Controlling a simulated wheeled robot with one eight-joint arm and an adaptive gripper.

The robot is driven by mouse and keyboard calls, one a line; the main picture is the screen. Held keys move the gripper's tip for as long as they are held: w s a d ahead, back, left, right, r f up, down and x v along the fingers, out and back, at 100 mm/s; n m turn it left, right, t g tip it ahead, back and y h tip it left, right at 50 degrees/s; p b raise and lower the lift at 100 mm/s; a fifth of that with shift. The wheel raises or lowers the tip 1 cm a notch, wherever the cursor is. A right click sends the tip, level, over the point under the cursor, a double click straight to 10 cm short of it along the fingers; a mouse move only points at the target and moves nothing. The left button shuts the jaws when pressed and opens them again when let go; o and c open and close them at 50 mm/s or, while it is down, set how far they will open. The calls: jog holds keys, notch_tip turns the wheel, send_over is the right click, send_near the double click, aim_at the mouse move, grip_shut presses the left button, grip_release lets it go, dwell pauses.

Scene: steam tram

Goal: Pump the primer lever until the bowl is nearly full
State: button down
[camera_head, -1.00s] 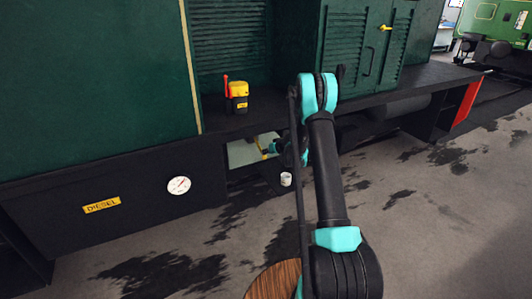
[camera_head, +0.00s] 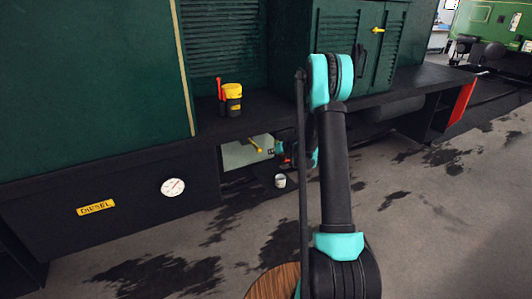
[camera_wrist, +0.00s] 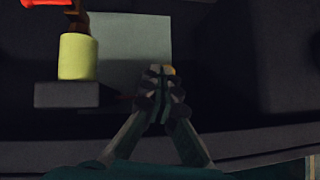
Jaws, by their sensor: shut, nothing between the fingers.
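My gripper (camera_wrist: 160,82) is shut and empty, its fingertips in front of the pale panel (camera_wrist: 128,35) in the wrist view. A small yellow piece, apparently the lever's end (camera_wrist: 170,70), shows just beyond the fingertips; I cannot tell if they touch. My arm hides part of the recess in the head view.
A yellow and black object with a red part (camera_head: 231,98) stands on the ledge above the recess. A white cup (camera_head: 280,181) is below it. A round gauge (camera_head: 173,187) and a DIESEL plate (camera_head: 96,208) are at left. The floor at right is open.

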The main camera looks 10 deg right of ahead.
jog(key=shift+s+d+r, duration=0.2)
jog(key=shift+s+d, duration=0.05)
jog(key=shift+s, duration=0.2)
jog(key=shift+s+d+r, duration=0.15)
jog(key=shift+s+d, duration=0.1)
jog(key=shift+s, duration=0.15)
jog(key=s+a+r+g+h, duration=0.1)
jog(key=s+r, duration=0.2)
jog(key=s, duration=0.4)
jog(key=s+r+m+g, duration=0.1)
jog(key=s+r, duration=0.2)
jog(key=s, duration=0.5)
jog(key=s+a+r+g+h, duration=0.1)
jog(key=s+r, duration=0.2)
jog(key=s, duration=0.4)
jog(key=s+d+f+m+g+h, duration=0.1)
jog(key=s+d, duration=0.1)
jog(key=s, duration=1)
jog(key=s+d+f+m+h, duration=0.1)
jog(key=s+h, duration=0.1)
jog(key=s, duration=1.1)
jog(key=shift+s+d+f+g, duration=0.15)
jog(key=shift+d+f+g, duration=0.15)
jog(key=shift+d+g, duration=0.1)
